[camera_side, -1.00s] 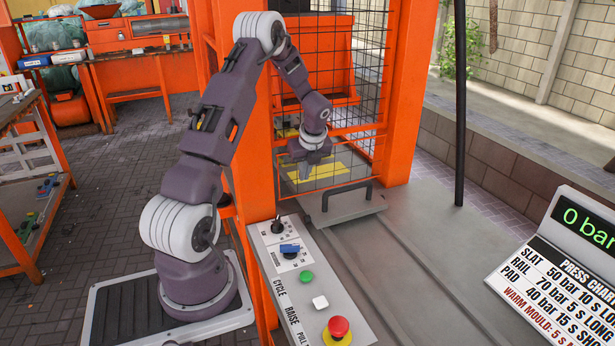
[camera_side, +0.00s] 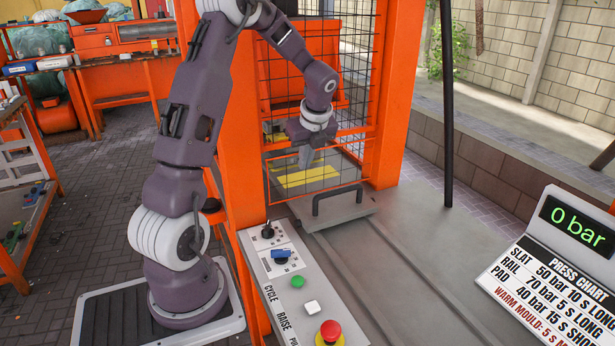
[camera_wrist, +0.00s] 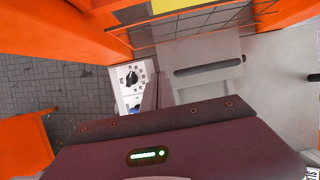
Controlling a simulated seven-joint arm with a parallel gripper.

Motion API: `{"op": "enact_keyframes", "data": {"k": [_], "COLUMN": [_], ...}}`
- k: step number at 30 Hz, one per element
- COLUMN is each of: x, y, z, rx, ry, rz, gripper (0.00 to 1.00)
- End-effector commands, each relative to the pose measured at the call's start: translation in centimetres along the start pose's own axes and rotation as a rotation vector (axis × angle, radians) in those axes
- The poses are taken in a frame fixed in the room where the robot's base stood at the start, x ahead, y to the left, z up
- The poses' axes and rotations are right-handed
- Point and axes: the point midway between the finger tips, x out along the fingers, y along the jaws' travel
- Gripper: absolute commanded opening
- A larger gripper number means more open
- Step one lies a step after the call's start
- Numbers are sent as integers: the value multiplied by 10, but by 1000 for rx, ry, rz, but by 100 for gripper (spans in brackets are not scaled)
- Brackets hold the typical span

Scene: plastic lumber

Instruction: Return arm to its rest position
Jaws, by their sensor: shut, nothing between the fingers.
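My arm stands on its base plate at the left of the side view, bent over at the top with the wrist hanging down. My gripper (camera_side: 305,158) is shut and empty, pointing down in front of the orange press's mesh guard (camera_side: 315,95), above and behind the grey plate with the dark handle (camera_side: 343,200). In the wrist view the same handle (camera_wrist: 208,66) lies beyond my wrist housing, to the right of the middle. The fingers show only in part there.
The control panel (camera_side: 290,290) has a black lever, a blue switch, and green, white and red buttons. The press chart sign (camera_side: 560,260) reads 0 bar. Orange press posts (camera_side: 390,100) and mesh stand close to my arm.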

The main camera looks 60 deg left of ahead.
Motion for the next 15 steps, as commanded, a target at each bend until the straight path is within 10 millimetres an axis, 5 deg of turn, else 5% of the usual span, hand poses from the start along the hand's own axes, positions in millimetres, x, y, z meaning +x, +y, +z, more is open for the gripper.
{"op": "enact_keyframes", "data": {"k": [2, 5, 9, 12, 15], "x": [-26, -92, -180, -212, -225], "y": [-1, 9, 62, 111, 151], "z": [-12, -53, -135, -184, -218], "rx": [-72, -336, -848, -1170, -1403], "ry": [-2, 25, 194, 374, 535], "rz": [-27, -112, -221, -228, -179], "gripper": [0, 0, 0, 0, 0]}}
